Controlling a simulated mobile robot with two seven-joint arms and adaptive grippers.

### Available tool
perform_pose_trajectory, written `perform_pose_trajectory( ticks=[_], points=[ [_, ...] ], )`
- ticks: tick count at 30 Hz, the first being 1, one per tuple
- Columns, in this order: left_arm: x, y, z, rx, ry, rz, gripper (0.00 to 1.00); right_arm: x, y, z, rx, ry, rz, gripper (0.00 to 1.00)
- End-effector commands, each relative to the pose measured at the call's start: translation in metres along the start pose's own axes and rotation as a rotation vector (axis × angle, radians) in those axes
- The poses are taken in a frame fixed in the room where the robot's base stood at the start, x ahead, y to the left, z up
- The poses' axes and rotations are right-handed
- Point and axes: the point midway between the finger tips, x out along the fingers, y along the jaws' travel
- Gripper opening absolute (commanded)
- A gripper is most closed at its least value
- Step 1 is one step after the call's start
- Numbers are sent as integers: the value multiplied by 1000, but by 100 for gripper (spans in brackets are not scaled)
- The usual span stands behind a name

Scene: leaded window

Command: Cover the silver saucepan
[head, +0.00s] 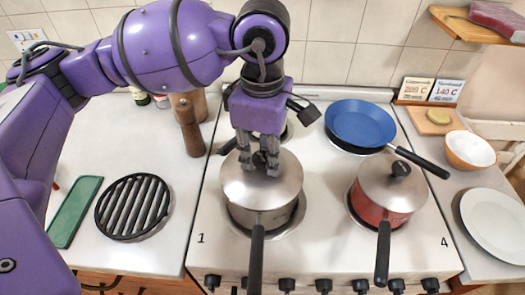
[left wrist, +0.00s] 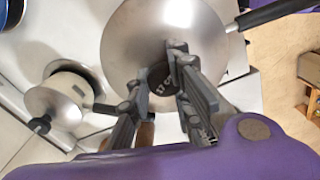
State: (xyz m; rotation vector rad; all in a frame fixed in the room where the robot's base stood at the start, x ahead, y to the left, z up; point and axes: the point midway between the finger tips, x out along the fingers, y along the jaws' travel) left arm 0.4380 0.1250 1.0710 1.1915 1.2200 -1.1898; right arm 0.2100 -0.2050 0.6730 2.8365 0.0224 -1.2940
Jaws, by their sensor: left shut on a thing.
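The silver saucepan (head: 262,217) stands on the front-left burner, its black handle pointing toward me. A round silver lid (head: 240,182) with a dark knob covers its top, level as far as I can see. I cannot tell whether a thin gap is left between lid and rim. My left gripper (head: 261,168) comes down from above and is shut on the lid's knob. In the left wrist view the fingers (left wrist: 172,92) close around the knob in the middle of the lid (left wrist: 135,50). My right gripper is not in view.
A red lidded saucepan (head: 375,213) stands front right, a blue frying pan (head: 360,123) back right. Another lidded pot (left wrist: 70,83) is behind my gripper. A pepper mill (head: 189,130), black trivet (head: 132,207) and green board (head: 73,213) are left; a bowl (head: 470,150) and plate (head: 495,225) right.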

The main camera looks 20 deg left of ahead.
Motion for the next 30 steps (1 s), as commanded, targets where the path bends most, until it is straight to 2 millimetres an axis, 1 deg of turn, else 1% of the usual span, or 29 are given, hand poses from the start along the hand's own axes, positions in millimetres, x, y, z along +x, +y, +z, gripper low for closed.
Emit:
perform_pose_trajectory(
  ticks=[30],
  points=[
    [6, 0, 0, -1, 0, 1, 0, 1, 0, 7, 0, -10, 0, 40]
  ],
)
